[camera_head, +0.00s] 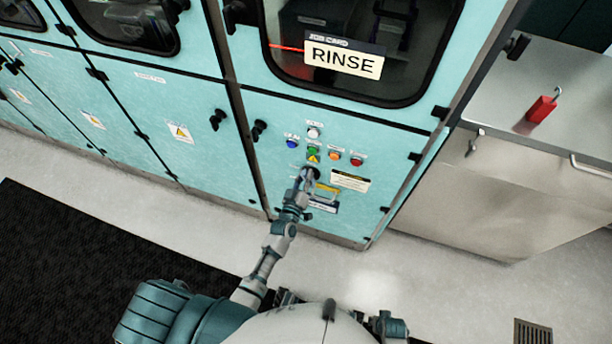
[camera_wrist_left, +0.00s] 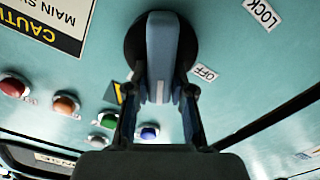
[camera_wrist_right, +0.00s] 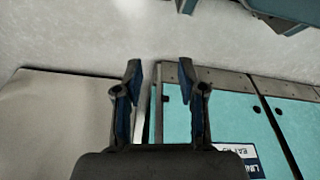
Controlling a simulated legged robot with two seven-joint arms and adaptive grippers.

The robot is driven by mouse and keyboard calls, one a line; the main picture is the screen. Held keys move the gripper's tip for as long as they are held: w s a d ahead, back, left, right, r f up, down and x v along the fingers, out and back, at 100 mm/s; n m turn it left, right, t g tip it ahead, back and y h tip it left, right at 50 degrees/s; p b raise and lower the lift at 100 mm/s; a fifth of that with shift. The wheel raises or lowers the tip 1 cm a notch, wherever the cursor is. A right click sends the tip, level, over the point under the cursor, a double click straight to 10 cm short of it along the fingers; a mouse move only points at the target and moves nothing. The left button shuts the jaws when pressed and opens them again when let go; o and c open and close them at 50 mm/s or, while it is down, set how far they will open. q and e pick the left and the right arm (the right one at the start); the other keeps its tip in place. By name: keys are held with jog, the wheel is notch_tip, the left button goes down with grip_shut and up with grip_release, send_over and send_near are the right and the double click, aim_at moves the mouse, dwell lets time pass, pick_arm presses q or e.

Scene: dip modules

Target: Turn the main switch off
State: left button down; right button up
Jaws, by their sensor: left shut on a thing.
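The main switch is a round black base (camera_wrist_left: 134,48) with a grey-blue handle (camera_wrist_left: 163,45) on the teal panel. In the left wrist view the handle stands upright in the picture, with the OFF label (camera_wrist_left: 205,73) to its right and the LOCK label (camera_wrist_left: 263,14) farther up and right. My left gripper (camera_wrist_left: 160,92) is shut on the handle. In the head view the left gripper (camera_head: 307,178) reaches the panel below the buttons and hides most of the switch. My right gripper (camera_wrist_right: 160,72) is open and empty, away from the switch.
Blue (camera_head: 292,143), white (camera_head: 314,132), green (camera_head: 312,151), orange (camera_head: 334,155) and red (camera_head: 357,161) buttons sit just above the switch. A RINSE card (camera_head: 344,60) is on the window above. A red padlock (camera_head: 541,108) lies on the grey bench (camera_head: 490,100) at right.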

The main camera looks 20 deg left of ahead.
pick_arm(q)
jog(key=n, duration=0.3)
jog(key=shift+a+f, duration=0.1)
jog(key=shift+f, duration=0.15)
jog(key=n, duration=0.3)
jog(key=shift+a+f+n+b, duration=0.25)
jog(key=shift+f+n+b, duration=0.05)
jog(key=shift+f+n, duration=0.15)
jog(key=shift+n, duration=0.75)
jog(key=shift+a+f+n+b, duration=0.1)
jog(key=shift+n+b, duration=0.15)
jog(key=shift+n, duration=0.4)
jog(key=shift+d+f+n+b, duration=0.1)
jog(key=shift+n+b, duration=0.15)
jog(key=shift+n, duration=0.35)
jog(key=shift+a+f+n+b, duration=0.1)
jog(key=shift+n+b, duration=0.15)
jog(key=shift+n, duration=0.4)
pick_arm(e)
jog(key=shift+w+r, duration=0.2)
jog(key=shift+r, duration=0.65)
jog(key=shift+w+r, duration=0.25)
jog(key=shift+r, duration=0.55)
jog(key=shift+w+r, duration=0.2)
jog(key=shift+r, duration=0.75)
